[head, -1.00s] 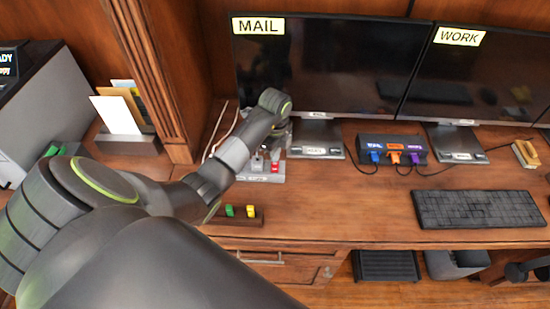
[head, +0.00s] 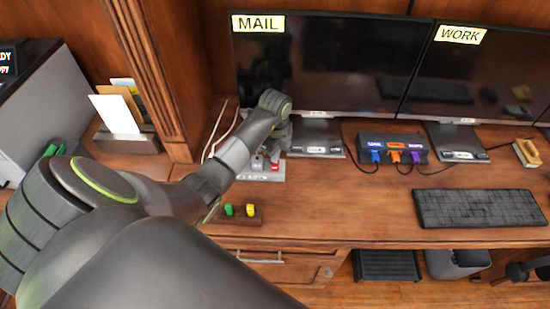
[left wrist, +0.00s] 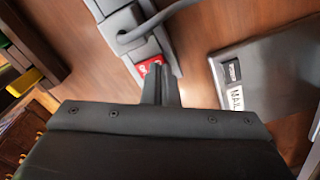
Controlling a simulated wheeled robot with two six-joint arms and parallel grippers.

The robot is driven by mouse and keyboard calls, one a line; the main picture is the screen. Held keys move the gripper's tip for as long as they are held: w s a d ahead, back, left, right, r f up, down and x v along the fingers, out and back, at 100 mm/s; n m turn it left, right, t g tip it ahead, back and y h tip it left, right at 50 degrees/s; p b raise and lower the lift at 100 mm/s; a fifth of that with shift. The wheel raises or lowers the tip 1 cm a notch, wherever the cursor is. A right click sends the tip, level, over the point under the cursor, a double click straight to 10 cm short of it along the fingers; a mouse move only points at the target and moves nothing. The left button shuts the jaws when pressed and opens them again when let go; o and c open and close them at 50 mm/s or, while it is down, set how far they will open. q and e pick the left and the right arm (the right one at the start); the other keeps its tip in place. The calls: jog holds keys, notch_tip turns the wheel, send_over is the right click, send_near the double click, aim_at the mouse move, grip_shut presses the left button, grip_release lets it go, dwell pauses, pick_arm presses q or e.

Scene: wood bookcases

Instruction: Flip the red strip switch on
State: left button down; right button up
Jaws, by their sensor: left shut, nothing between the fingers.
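A grey power strip (head: 262,178) lies on the desk left of the MAIL monitor's stand. Its red switch (head: 275,167) shows just below my left gripper (head: 274,154). In the left wrist view the red switch (left wrist: 146,68) sits at the end of the grey strip (left wrist: 155,45), with a grey plug and cable over the strip. The shut, empty fingertips of my left gripper (left wrist: 157,70) overlap the switch's edge in that view. I cannot tell whether they touch it. The switch's tilt is too small to read. My right gripper is out of view.
The MAIL monitor base (head: 316,146) stands close to the strip's right. A small holder with green and yellow pieces (head: 238,216) lies in front. A hub with coloured plugs (head: 390,148) and a keyboard (head: 478,208) are farther right. Bare desk lies between.

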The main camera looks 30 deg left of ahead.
pick_arm(q)
jog(key=shift+f+b, duration=0.3)
jog(key=shift+f, duration=0.2)
jog(key=shift+r, duration=0.1)
notch_tip(320, 180, up, 7)
jog(key=p, duration=0.6)
dwell(0.6)
